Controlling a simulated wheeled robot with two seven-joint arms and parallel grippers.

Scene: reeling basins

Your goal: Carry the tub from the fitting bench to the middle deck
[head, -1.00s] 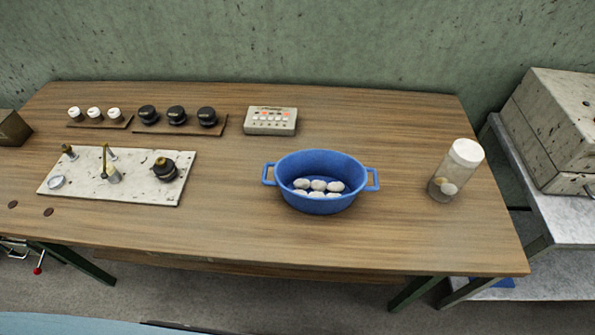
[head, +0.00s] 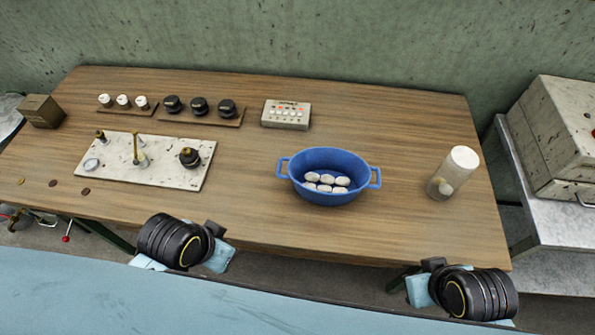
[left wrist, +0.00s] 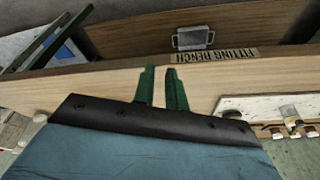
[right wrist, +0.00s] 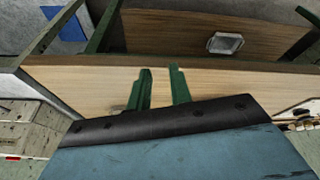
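The blue oval tub (head: 327,192) stands upright on the wooden fitting bench (head: 270,222), right of centre, with a handle at each end. Several white oval pieces lie in it. My left arm is at the bench's front edge, left of the tub; my right arm is at the front edge, to its right. In the wrist views my left gripper (left wrist: 161,72) and right gripper (right wrist: 161,70) are open and empty, with a gap between the green fingers. Neither touches the tub. I cannot tell which surface is the middle deck.
A clear white-lidded jar (head: 453,173) stands right of the tub. A grey control box (head: 286,115) is behind it. A pale fixture plate (head: 150,172) and dark and white knobs lie left. A grey stand (head: 545,215) at the right holds a box (head: 560,135). Bench around the tub is clear.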

